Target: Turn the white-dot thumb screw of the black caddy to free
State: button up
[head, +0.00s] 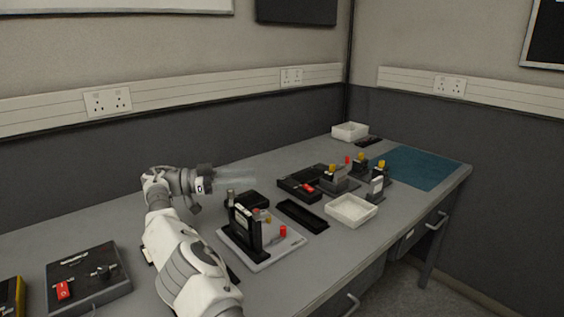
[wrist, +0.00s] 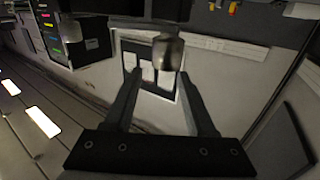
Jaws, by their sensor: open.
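A black upright block with pale labels, which looks like the black caddy (head: 245,232), stands on a light grey base plate in the head view. A small metal cylinder, perhaps a thumb screw (head: 230,196), shows at its upper left. My gripper (head: 248,178) is above and behind the block, pointing right, with faint, pale fingers. In the wrist view my gripper (wrist: 158,72) is open. A metal knob (wrist: 168,53) shows between or just beyond the fingertips; contact cannot be told. No white dot can be made out.
Red knobs (head: 283,231) stand on the base plate. A black tray (head: 302,215), a white tray (head: 351,210) and several dark fixtures (head: 338,179) lie to the right. A dark box with a red lever (head: 90,280) is at left. The blue mat (head: 425,168) is clear.

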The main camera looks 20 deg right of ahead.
jog(key=s+d+r, duration=0.6)
jog(key=d, duration=0.3)
jog(key=shift+r, duration=0.15)
jog(key=shift+d+r, duration=0.1)
jog(key=shift+d, duration=0.1)
dwell(0.3)
